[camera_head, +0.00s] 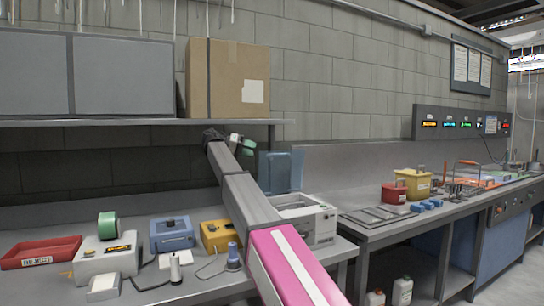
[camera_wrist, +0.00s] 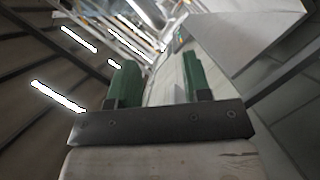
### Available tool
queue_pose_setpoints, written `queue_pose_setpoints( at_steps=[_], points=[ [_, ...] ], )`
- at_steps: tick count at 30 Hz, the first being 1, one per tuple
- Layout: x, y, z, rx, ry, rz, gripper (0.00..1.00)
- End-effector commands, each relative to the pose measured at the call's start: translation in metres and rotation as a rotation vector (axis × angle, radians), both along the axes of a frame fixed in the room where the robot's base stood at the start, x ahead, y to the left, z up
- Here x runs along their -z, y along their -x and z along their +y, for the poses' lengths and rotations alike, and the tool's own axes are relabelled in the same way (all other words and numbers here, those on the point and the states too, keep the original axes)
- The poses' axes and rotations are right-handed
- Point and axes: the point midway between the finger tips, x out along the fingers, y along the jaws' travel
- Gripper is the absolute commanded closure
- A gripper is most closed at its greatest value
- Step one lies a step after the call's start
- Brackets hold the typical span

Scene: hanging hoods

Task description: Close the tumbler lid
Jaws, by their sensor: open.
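The tumbler appears to be the white box-shaped machine (camera_head: 322,222) on the bench, partly hidden behind my arm. Its blue-grey lid (camera_head: 283,171) stands open, about upright at the back of the box. My gripper (camera_head: 242,141) is up at the left of the lid, near its top edge and just below the shelf. It looks apart from the lid, but the depth is hard to judge. In the wrist view my gripper (camera_wrist: 160,80) shows two green fingers spread apart with nothing held between them. I cannot make out the lid in that view.
A shelf (camera_head: 130,122) with a cardboard box (camera_head: 222,80) hangs above my gripper. A red reject tray (camera_head: 42,252), a blue device (camera_head: 171,233) and a yellow device (camera_head: 216,236) stand left on the bench. A yellow container (camera_head: 411,183) stands on the right bench.

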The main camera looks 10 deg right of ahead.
Motion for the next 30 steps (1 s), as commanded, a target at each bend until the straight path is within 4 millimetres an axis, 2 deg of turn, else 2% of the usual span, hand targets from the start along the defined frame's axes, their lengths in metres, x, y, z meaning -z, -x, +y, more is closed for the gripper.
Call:
queue_pose_setpoints(
  at_steps=[5, 15, 21, 30],
  points=[
    [0.003, 0.001, -0.01, 0.001, 0.0, 0.0, 0.56],
    [0.018, 0.001, -0.066, 0.001, 0.0, 0.0, 0.56],
    [0.024, 0.001, -0.092, 0.001, 0.0, 0.0, 0.56],
    [0.028, 0.0, -0.105, 0.0, 0.0, 0.0, 0.56]
  ],
)
